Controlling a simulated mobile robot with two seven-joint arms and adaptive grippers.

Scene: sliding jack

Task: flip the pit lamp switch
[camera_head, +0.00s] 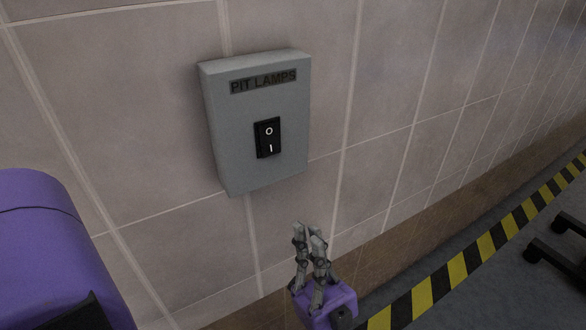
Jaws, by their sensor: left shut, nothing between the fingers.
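A grey switch box (228,140) is fixed to the tiled wall in the upper middle of the head view. Its dark label (263,81) reads "PIT LAMPS". A black rocker switch (268,138) marked O above and I below sits in the middle of its face. My left gripper (309,232) is below and a little right of the box, apart from it in the picture. Its grey fingers point up and are shut, with nothing between them. My right gripper is not in view.
The tiled wall (410,70) is bare around the box. A yellow and black striped band (485,246) runs along the floor at the right. Black legs of some object (553,256) stand on the grey floor at the right edge.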

